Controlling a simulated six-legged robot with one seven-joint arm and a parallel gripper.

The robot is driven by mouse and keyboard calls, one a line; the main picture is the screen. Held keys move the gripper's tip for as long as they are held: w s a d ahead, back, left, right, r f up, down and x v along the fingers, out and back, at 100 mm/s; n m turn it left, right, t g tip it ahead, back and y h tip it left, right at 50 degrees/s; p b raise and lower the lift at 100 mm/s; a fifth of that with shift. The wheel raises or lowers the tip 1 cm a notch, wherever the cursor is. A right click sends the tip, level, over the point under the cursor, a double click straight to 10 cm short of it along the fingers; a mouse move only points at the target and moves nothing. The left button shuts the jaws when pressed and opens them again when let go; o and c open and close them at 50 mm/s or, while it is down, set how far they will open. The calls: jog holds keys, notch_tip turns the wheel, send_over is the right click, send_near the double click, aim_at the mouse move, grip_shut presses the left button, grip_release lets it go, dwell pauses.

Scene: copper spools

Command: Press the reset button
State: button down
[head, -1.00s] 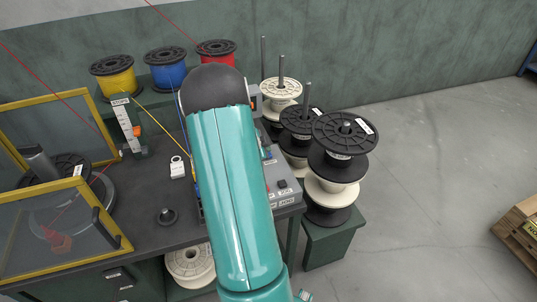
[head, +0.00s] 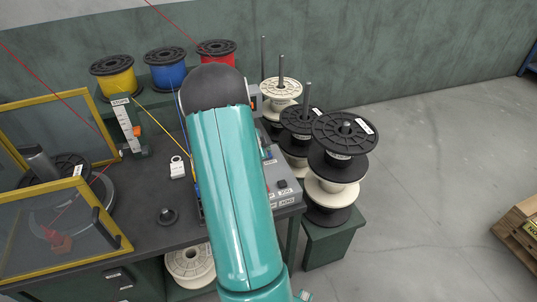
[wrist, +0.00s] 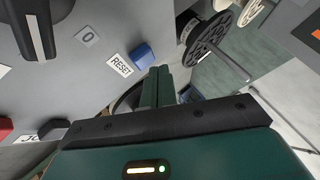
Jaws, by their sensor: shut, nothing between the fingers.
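The reset button is a blue button (wrist: 143,56) on a grey control panel (wrist: 95,60) in the wrist view, beside a white label reading RESET. My gripper (wrist: 160,72) is shut and empty. Its fingertips show just below and right of the blue button, close to it; I cannot tell whether they touch it. In the head view my teal arm covers much of the grey control box (head: 285,190), and the fingers are hidden there.
A black rotary knob (wrist: 40,28) and a red button (wrist: 5,127) are on the same panel. Stacked black and white spools (head: 340,150) stand right of the box. Yellow-framed guards (head: 65,240) are at the left.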

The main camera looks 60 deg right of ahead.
dwell(0.6)
jog(key=shift+f, duration=0.45)
jog(key=shift+f, duration=0.25)
dwell(0.4)
jog(key=shift+r, duration=0.7)
jog(key=shift+r, duration=3)
